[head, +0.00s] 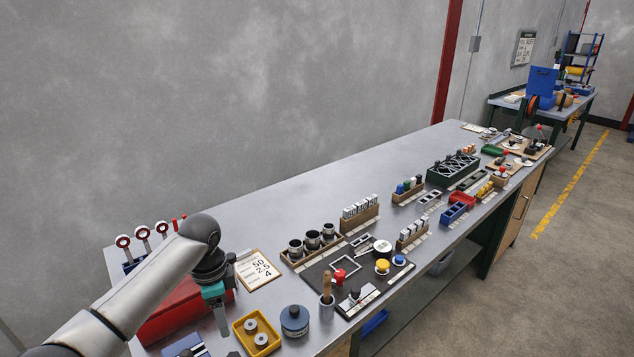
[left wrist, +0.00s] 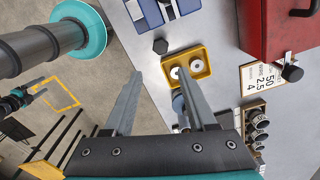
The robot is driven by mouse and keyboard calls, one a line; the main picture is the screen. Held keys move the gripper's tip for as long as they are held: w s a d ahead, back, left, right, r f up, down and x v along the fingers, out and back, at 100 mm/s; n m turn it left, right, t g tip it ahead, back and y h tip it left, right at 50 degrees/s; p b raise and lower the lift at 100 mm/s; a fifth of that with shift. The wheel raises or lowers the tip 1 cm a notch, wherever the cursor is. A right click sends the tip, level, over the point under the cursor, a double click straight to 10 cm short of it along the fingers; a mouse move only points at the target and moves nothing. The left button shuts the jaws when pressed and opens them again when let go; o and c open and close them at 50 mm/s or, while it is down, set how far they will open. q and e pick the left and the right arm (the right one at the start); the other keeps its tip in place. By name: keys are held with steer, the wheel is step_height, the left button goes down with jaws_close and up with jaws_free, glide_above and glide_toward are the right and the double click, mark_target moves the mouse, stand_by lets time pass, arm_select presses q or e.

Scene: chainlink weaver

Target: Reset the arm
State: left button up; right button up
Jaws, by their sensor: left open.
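My left gripper (head: 221,318) is at the lower left of the head view, its fingers pointing down over the bench, beside the red toolbox (head: 185,308) and left of the yellow tray (head: 238,325). In the left wrist view its two grey fingers (left wrist: 160,88) stand apart with nothing between them. The yellow tray (left wrist: 186,54) with two pale round parts shows just beyond the right finger. At the left edge of the left wrist view, a small dark gripper with a teal band (left wrist: 28,96) looks like my right one; its jaws are too small to judge.
The long metal bench (head: 290,205) holds a blue jar (head: 295,321), a clipboard (head: 262,270), a wooden tray of black cups (head: 312,245), and several small blocks and holders. Red-ringed tools (head: 142,232) stand behind my arm. The bench's back strip by the wall is clear.

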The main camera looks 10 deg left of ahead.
arm_select(q)
steer(key=s+d+f+n+t, duration=0.1)
steer(key=s+d+f, duration=0.2)
steer(key=s+d, duration=0.3)
steer(key=s+d+f+n, duration=0.1)
steer(key=s+d+f, duration=0.2)
steer(key=s+d, duration=0.2)
steer(key=s+r+n+t, duration=0.1)
steer(key=s+r+n, duration=0.1)
steer(key=s+n, duration=0.3)
steer(key=s+r+n+t, duration=0.2)
steer(key=s+r, duration=0.1)
steer(key=s, duration=0.5)
step_height(320, 180, down, 32)
steer(key=s+g+b, duration=0.2)
steer(key=b, duration=0.8)
steer(key=s+a+f+b, duration=0.1)
steer(key=s+f+b, duration=0.3)
steer(key=s+f, duration=0.3)
steer(key=s+a+f+g+b, duration=0.1)
steer(key=s+f+b, duration=0.3)
steer(key=s+f, duration=0.4)
step_height(320, 180, down, 7)
steer(key=shift+a+f, duration=0.1)
steer(key=shift+a, duration=0.1)
